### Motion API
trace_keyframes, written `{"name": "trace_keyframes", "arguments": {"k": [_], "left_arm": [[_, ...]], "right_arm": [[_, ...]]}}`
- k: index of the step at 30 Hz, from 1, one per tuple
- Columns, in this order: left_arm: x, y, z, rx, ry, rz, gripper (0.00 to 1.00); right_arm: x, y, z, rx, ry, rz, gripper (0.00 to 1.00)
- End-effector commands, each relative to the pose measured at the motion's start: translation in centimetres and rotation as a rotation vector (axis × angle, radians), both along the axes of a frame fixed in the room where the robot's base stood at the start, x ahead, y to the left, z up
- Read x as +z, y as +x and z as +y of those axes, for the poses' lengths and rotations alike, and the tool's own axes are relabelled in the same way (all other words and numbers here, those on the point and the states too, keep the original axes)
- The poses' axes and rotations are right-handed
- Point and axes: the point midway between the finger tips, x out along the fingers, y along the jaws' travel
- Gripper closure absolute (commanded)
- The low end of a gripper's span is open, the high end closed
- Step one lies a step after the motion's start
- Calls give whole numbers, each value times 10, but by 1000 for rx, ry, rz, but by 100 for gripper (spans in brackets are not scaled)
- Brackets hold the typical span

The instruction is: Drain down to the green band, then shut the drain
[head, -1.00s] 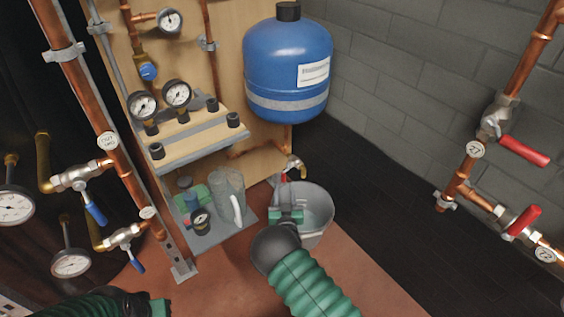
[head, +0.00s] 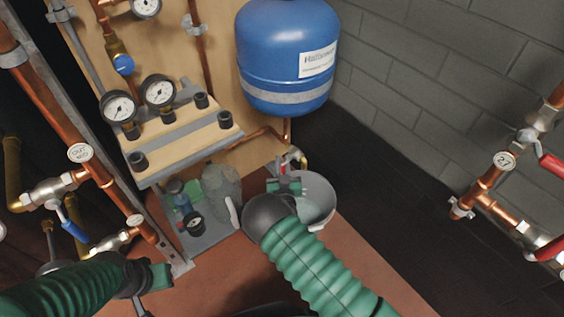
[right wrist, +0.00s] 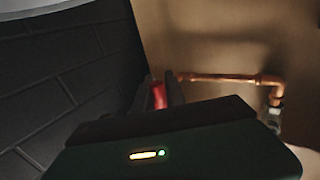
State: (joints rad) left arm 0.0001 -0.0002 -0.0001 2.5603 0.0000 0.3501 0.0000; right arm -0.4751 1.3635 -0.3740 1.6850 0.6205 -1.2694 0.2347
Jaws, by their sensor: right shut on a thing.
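The drain tap (head: 302,161) is under the blue vessel, over a grey bucket (head: 327,220). In the right wrist view its red handle (right wrist: 158,95) shows between the fingers of my right gripper (right wrist: 162,92). My right gripper (head: 285,186), partly hidden by its wrist in the head view, is shut on that handle. Pressure gauges (head: 118,107) (head: 158,90) stand on the wooden shelf, and another gauge (head: 147,6) is on the pipe above. No green band can be made out. My left gripper (head: 155,278) is low at the left, empty; its finger gap is unclear.
The blue vessel (head: 287,60) hangs above the tap. A grey tray (head: 212,238) with a jug (head: 222,190) and a small gauge (head: 194,224) lies left of the bucket. Copper pipes with blue-handled valves (head: 72,222) and red-handled valves (head: 551,247) stand at either side.

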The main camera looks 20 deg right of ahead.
Motion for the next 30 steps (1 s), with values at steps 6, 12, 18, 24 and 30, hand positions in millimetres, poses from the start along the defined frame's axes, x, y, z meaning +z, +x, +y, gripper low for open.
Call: {"name": "trace_keyframes", "arguments": {"k": [6, 12, 18, 24, 30], "left_arm": [[0, 0, 0, 0, 0, 0, 100], [2, 0, 0, 0, 0, 0, 100], [17, 0, 0, 0, 0, 0, 100], [46, 0, 0, 0, 0, 0, 100], [77, 0, 0, 0, 0, 0, 100]], "right_arm": [[0, 0, 0, 1, 0, 0, 100], [1, 0, 0, 1, -1, 4, 100], [4, -2, -1, 0, -17, 51, 100], [5, -8, -2, 1, -56, 160, 100], [3, -15, -5, 1, -109, 307, 100]]}}
